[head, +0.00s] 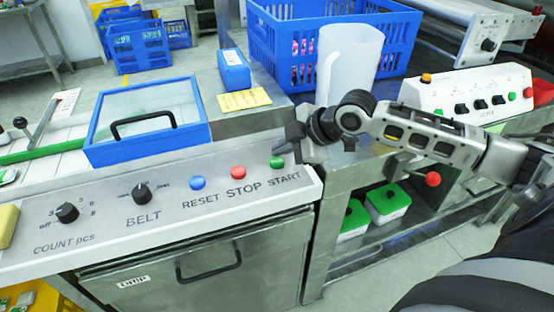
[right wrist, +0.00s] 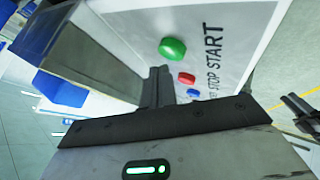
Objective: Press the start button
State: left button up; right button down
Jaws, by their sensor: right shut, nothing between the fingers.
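The green START button (head: 277,162) is at the right end of the sloped control panel (head: 150,222), above its printed label. It also shows in the right wrist view (right wrist: 172,48), just beyond my fingertips. My right gripper (head: 283,150) is shut and empty. Its tips are close beside the START button; I cannot tell whether they touch it. In the right wrist view the closed fingers (right wrist: 155,85) point toward the panel. My left gripper is not in view in the head picture.
The red STOP button (head: 238,172) and blue RESET button (head: 197,183) sit left of START. A blue-framed lid (head: 150,150), a blue box (head: 234,70) and a white jug (head: 350,60) stand behind. A second white panel (head: 470,90) with a red knob below is at right.

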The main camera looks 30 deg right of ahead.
jog(key=shift+f, duration=0.4)
